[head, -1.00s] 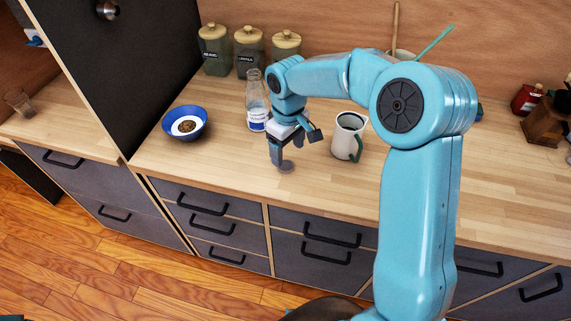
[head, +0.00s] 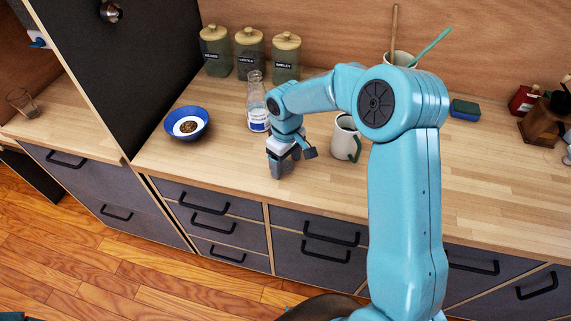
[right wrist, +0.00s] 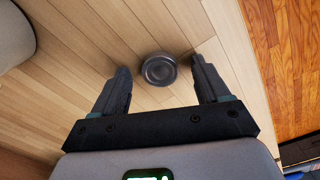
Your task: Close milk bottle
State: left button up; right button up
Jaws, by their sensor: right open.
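The milk bottle (head: 257,105) is clear glass with a blue and white label. It stands upright on the wooden counter, behind my right gripper (head: 277,172), and no cap shows on its neck. A small round dark grey cap (right wrist: 158,70) lies on the counter in the right wrist view. It sits between the spread fingertips of my right gripper (right wrist: 160,64), with a gap on each side. The right gripper is open, pointing down close to the counter. In the head view the gripper hides the cap. My left gripper is not in view.
A white mug (head: 343,138) with a green handle stands right of the gripper. A blue bowl (head: 186,124) is at the left. Several green jars (head: 249,55) line the back wall.

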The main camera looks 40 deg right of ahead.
aim_at(286, 165)
jog(key=c, duration=1.1)
jog(key=shift+r, duration=0.1)
notch_tip(286, 165, up, 20)
jog(key=s+a+f+m, duration=0.2)
jog(key=s+a+f, duration=0.1)
jog(key=a+f, duration=0.8)
notch_tip(286, 165, down, 5)
jog(key=shift+a+f+m, duration=0.15)
jog(key=shift+a+m, duration=0.15)
